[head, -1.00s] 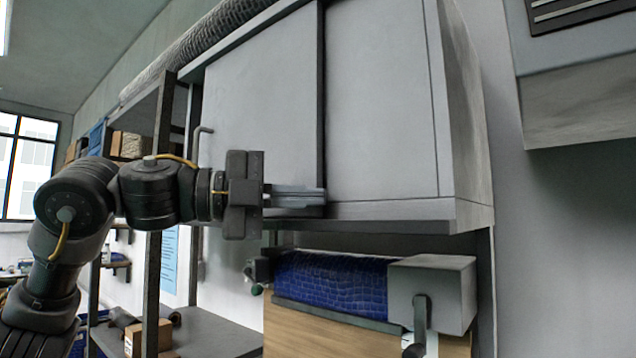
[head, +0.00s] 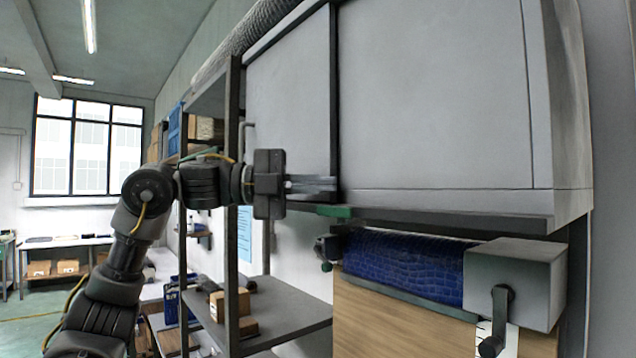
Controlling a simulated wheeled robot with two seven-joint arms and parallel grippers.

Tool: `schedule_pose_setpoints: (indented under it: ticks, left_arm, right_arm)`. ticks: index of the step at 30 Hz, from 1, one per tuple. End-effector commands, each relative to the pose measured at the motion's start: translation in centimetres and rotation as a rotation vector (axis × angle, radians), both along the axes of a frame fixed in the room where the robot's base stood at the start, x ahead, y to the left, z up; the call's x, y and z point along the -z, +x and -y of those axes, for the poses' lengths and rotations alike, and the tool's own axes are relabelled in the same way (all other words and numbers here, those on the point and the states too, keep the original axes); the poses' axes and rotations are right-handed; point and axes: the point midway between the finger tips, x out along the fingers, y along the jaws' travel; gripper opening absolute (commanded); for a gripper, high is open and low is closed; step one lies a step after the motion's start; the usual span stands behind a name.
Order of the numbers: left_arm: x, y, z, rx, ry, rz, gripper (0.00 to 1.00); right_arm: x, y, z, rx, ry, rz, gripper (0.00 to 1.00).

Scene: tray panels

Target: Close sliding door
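A grey wall cabinet (head: 558,205) fills the upper middle and right of the head view. Its left door panel (head: 290,100) ends at a dark upright edge beside the wide right panel (head: 430,100). A bent handle (head: 246,130) shows at the left end of the left panel. My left gripper (head: 334,187) lies across the low part of the left panel, its fingers pointing right, with the tips at the dark edge. The fingers look close together, seen from the side. Whether they hold the edge or only touch it I cannot tell. My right gripper is not in view.
Below the cabinet hangs a blue roll (head: 405,265) with a grey box (head: 520,280) and a crank at its right end. A shelf rack (head: 232,200) with boxes stands at the left, close to my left arm. Open floor lies at the far left.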

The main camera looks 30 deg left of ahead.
Motion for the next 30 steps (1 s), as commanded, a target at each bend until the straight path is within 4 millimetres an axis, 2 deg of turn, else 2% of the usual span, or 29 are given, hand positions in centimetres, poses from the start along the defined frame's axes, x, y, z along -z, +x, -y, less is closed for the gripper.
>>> schedule_pose_setpoints:
  ticks: [4,7,11,14,18,24,30]
  left_arm:
    - [0.0,0.2,-0.2,-0.01,-0.004,-0.003,0.0]
    - [0.0,0.1,0.3,-0.007,-0.003,-0.001,0.0]
    - [-0.1,-0.2,2.6,0.006,0.0,0.002,0.0]
    - [-0.1,-0.6,5.1,0.018,0.004,0.004,0.0]
    - [0.2,-2.4,2.0,0.009,-0.001,0.003,0.0]
    - [0.0,-4.7,-1.6,0.006,-0.001,0.004,0.0]
    - [-0.1,-6.0,-3.3,0.008,0.002,0.002,0.0]
  right_arm:
    - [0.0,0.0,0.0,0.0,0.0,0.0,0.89]
    - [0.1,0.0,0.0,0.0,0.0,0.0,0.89]
    - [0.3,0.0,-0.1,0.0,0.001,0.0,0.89]
    - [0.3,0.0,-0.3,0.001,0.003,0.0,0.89]
    - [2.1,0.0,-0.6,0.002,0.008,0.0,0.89]
    - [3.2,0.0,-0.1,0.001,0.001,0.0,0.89]
    - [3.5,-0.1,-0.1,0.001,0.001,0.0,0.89]
